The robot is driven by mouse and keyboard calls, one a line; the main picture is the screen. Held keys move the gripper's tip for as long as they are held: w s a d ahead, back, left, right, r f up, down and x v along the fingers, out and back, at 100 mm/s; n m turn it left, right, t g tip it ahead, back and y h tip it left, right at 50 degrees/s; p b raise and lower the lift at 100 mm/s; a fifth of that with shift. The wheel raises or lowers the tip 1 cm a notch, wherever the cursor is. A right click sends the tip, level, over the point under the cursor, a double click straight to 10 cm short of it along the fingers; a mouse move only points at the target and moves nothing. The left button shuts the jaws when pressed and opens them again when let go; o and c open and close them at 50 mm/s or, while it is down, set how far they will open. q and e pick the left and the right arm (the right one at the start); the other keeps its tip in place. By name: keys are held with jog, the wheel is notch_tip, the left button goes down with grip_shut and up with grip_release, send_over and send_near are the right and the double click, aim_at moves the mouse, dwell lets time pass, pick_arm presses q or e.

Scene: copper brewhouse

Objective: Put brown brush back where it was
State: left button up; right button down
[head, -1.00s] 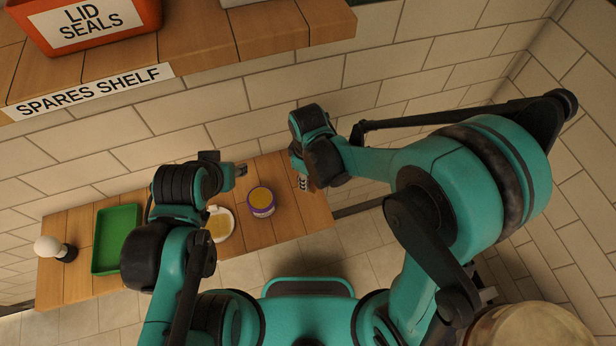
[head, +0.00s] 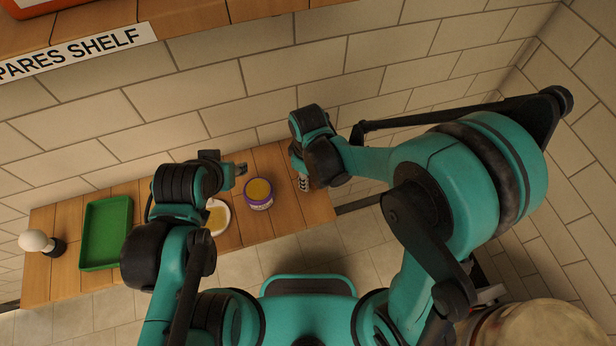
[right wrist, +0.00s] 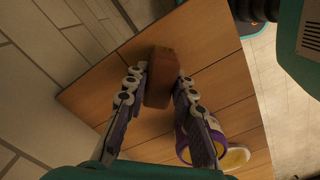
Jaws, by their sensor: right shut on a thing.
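The brown brush (right wrist: 163,76) shows in the right wrist view as a brown block between the fingertips of my right gripper (right wrist: 160,84). The gripper is shut on it, over the wooden bench (right wrist: 215,75). In the head view my right gripper (head: 303,182) is at the right end of the bench, and its wrist mostly hides the brush. I cannot tell whether the brush touches the bench. My left gripper (head: 240,169) is over the middle of the bench, left of the purple tub; its finger opening is unclear.
A purple tub (head: 259,203) with yellow contents stands on the bench, with a white dish (head: 226,222) left of it. Further left are a green tray (head: 106,233) and a white-topped, dark-based object (head: 36,241). The spares shelf (head: 185,22) overhangs above. A tiled wall is behind.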

jog(key=shift+f+b, duration=0.4)
jog(key=shift+f, duration=0.05)
jog(key=c, duration=1.6)
grip_release()
jog(key=o, duration=0.6)
jog(key=shift+r+p, duration=3)
jog(key=shift+r, duration=1.1)
